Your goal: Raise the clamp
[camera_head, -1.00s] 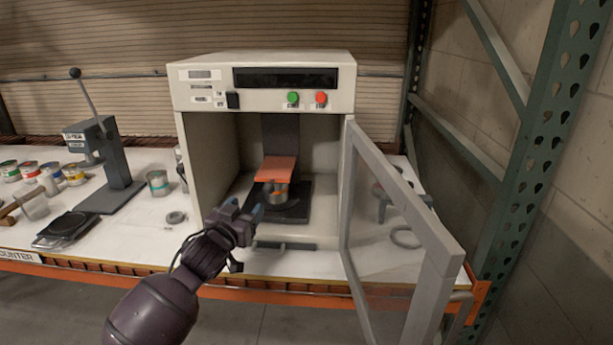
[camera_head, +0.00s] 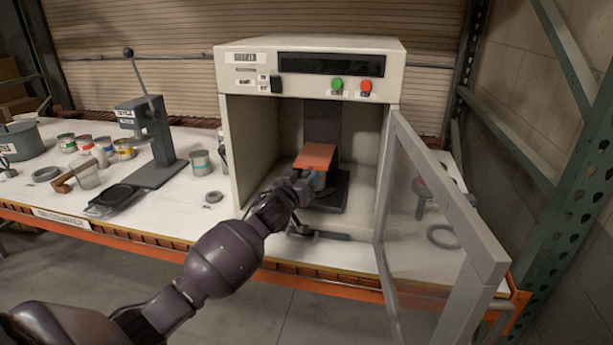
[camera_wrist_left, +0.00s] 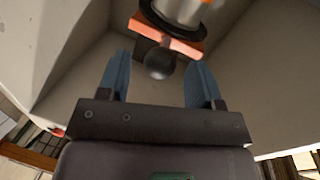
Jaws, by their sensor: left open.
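The clamp (camera_head: 316,156) is an orange plate inside the open white shaker cabinet (camera_head: 250,150), above a small can (camera_head: 320,183). My left gripper (camera_head: 303,187) reaches into the cabinet from the front left, just in front of the clamp, and partly hides the can. In the left wrist view my gripper (camera_wrist_left: 158,64) is open, with blue fingers. A dark round knob (camera_wrist_left: 159,63) at the orange clamp plate (camera_wrist_left: 166,37) lies between the fingers in the picture. I cannot tell whether they touch it. My right gripper is not in view.
The cabinet's framed door (camera_head: 440,205) stands open to the right. Green (camera_head: 337,84) and red (camera_head: 366,87) buttons are on its front panel. A lever press (camera_head: 152,140), a can (camera_head: 200,162) and several paint cans stand on the counter to the left.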

